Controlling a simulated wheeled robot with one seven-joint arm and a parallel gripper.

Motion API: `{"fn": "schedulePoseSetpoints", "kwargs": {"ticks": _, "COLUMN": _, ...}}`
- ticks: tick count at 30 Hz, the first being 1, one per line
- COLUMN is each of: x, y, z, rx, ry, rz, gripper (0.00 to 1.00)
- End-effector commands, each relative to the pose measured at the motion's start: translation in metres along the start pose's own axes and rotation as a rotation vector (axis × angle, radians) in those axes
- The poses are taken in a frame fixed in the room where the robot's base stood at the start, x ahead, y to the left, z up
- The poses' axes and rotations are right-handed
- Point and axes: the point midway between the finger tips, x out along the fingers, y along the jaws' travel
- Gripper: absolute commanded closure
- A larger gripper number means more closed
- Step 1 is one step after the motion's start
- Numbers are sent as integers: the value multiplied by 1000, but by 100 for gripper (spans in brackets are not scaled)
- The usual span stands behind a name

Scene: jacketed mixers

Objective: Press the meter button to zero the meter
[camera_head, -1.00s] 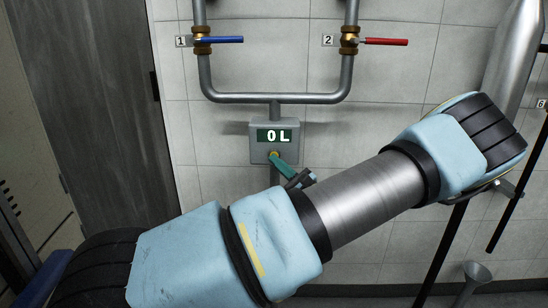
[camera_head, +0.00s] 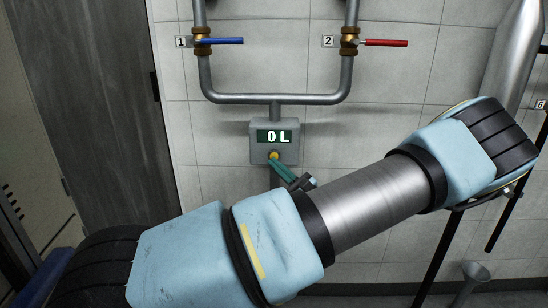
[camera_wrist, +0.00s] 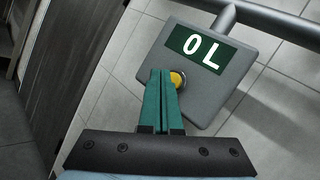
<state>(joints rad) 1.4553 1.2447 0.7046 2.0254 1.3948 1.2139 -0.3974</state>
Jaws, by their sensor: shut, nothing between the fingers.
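The meter is a grey box (camera_head: 259,150) on the wall pipe in the head view, and it also shows in the wrist view (camera_wrist: 243,58). Its green display (camera_head: 281,136) reads "0 L". The yellow round meter button (camera_head: 274,155) sits below the display; in the wrist view the button (camera_wrist: 178,79) is partly hidden by my fingertips. My gripper (camera_head: 278,165) has green fingers, shut and empty, with tips right at the button (camera_wrist: 167,74). I cannot tell whether the tips touch it.
Above the meter, a U-shaped pipe (camera_head: 235,97) carries a blue-handled valve (camera_head: 222,40) labelled 1 and a red-handled valve (camera_head: 384,42) labelled 2. A dark wooden panel (camera_head: 95,100) stands at the left. A metal funnel (camera_head: 476,272) is at the lower right.

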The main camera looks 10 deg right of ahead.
Motion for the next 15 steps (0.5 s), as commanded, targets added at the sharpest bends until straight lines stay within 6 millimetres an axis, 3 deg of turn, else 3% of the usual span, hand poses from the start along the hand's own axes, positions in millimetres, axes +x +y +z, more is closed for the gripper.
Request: {"fn": "schedulePoseSetpoints", "kwargs": {"ticks": 15, "x": -21, "y": 14, "z": 17, "rx": 1, "ry": 0, "rz": -1, "gripper": 100}}
